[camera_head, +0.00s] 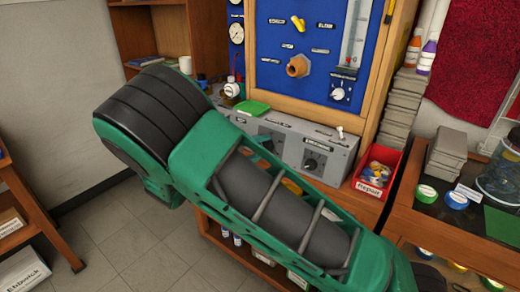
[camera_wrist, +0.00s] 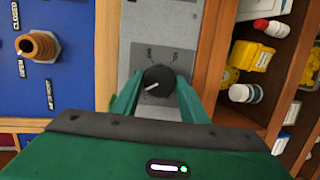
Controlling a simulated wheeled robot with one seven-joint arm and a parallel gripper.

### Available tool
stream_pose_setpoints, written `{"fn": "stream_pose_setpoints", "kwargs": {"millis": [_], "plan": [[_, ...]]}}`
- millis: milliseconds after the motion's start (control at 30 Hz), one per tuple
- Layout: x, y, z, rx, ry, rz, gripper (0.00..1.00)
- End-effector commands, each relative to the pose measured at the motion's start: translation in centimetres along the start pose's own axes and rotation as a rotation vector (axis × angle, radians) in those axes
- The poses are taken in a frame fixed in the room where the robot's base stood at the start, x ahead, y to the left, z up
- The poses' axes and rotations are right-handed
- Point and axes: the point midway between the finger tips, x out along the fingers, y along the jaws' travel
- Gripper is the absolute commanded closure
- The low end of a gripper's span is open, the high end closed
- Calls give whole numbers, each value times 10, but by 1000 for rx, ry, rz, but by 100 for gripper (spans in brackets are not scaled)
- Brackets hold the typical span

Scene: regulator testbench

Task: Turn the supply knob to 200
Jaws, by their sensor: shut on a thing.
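In the wrist view a black round knob (camera_wrist: 159,79) with a white pointer line sits on a grey panel (camera_wrist: 168,30). The pointer aims to the lower left of the picture. Small labels stand beside the knob but are too small to read. My gripper (camera_wrist: 157,82) has a green finger on each side of the knob and is shut on it. In the head view my arm hides the gripper and the knob it holds. The grey control box (camera_head: 338,146) shows there with another black knob (camera_head: 310,163) on its front.
A blue panel (camera_head: 279,86) with an orange nozzle (camera_head: 297,67) and a dial (camera_head: 340,93) rises behind the box. A red bin (camera_head: 371,186) stands to its right. In the wrist view, shelves with a yellow container (camera_wrist: 251,56) and bottles lie right of the panel.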

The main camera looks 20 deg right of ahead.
Motion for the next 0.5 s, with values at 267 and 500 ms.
{"fn": "stream_pose_setpoints", "kwargs": {"millis": [267, 500], "plan": [[-1, -1, 0, 254, 0, -59, 82], [-1, 0, 0, 477, 0, -105, 82]]}}
